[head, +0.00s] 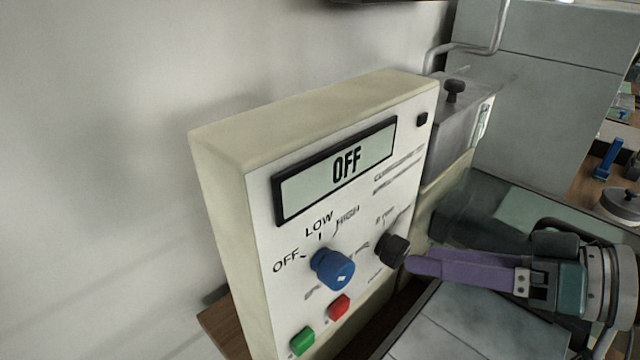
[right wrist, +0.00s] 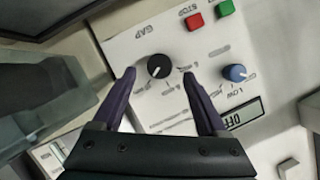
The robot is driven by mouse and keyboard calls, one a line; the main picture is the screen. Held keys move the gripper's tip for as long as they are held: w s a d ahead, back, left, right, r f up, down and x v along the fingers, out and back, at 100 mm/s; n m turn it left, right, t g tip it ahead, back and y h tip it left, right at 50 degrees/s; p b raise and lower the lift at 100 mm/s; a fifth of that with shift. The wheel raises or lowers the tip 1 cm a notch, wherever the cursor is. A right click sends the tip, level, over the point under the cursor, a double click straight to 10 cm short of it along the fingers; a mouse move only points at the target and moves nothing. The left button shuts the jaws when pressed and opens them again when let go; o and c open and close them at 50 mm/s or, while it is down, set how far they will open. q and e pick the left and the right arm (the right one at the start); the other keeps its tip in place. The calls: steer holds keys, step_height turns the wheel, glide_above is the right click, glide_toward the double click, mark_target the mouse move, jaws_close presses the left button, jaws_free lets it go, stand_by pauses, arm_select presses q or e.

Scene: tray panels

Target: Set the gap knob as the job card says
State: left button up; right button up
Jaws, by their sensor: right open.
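The gap knob (right wrist: 161,66) is small, round and black on the white control panel, under the word GAP in the right wrist view. It also shows in the head view (head: 393,250), right of the blue knob. A small pale mark shows on its face; its exact setting is too small to read. My right gripper (right wrist: 159,76) is open, with its purple fingers on either side of the gap knob in the right wrist view. In the head view a purple fingertip is close to the knob; I cannot tell if it touches. No readable job card shows. My left gripper is not in view.
The panel has a display (head: 336,170) reading OFF, a blue knob (head: 333,268) with OFF, LOW and HIGH labels, a red button (head: 339,307) and a green button (head: 302,341). A grey metal box (head: 456,112) stands behind the panel.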

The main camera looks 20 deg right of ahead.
mark_target(403, 255)
steer(key=shift+x, duration=2.15)
jaws_close()
